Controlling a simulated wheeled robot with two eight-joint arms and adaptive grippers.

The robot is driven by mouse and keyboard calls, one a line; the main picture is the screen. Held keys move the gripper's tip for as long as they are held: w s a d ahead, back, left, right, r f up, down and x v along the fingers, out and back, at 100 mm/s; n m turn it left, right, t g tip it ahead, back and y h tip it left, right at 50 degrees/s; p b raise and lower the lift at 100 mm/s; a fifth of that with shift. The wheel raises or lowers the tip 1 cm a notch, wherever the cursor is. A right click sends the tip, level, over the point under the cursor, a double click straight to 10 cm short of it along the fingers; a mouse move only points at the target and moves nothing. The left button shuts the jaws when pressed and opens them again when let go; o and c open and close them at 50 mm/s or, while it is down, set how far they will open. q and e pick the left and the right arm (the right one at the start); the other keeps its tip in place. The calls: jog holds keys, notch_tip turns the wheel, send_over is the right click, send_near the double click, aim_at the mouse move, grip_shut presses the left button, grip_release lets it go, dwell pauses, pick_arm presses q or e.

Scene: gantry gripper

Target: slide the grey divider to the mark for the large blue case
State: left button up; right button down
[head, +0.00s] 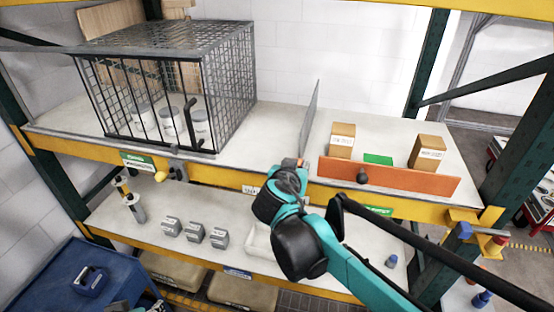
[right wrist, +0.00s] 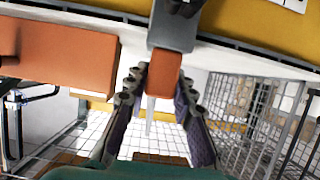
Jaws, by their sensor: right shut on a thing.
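The grey divider (head: 312,115) is a thin upright panel on the upper shelf, between the wire cage and the orange-fronted section. My right gripper (head: 290,172) is at its front edge. In the right wrist view, the right gripper (right wrist: 160,92) has its fingers on both sides of the divider's orange tab (right wrist: 164,74), which hangs from a grey clamp (right wrist: 172,32). Labels on the yellow front beam include a white one (head: 252,190) by the gripper and a green one (head: 378,210) to its right. A blue case with a handle (head: 90,281) lies at lower left.
The wire cage (head: 225,80) holding white canisters stands left of the divider. An orange front board (head: 420,180) with cardboard boxes (head: 341,138) behind it stands right. Bare shelf lies between cage and divider. Grey blocks (head: 194,232) sit on the lower shelf.

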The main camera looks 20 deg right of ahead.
jog(key=shift+s+d, duration=0.25)
jog(key=shift+d, duration=0.15)
jog(key=c, duration=1.5)
grip_release()
jog(key=shift+o, duration=1.4)
jog(key=shift+w+a, duration=0.15)
jog(key=shift+s+a, duration=0.1)
jog(key=shift+s, duration=0.1)
jog(key=v, duration=1.1)
jog(key=shift+s+a, duration=0.15)
jog(key=shift+a, duration=0.1)
jog(key=shift+r, duration=0.15)
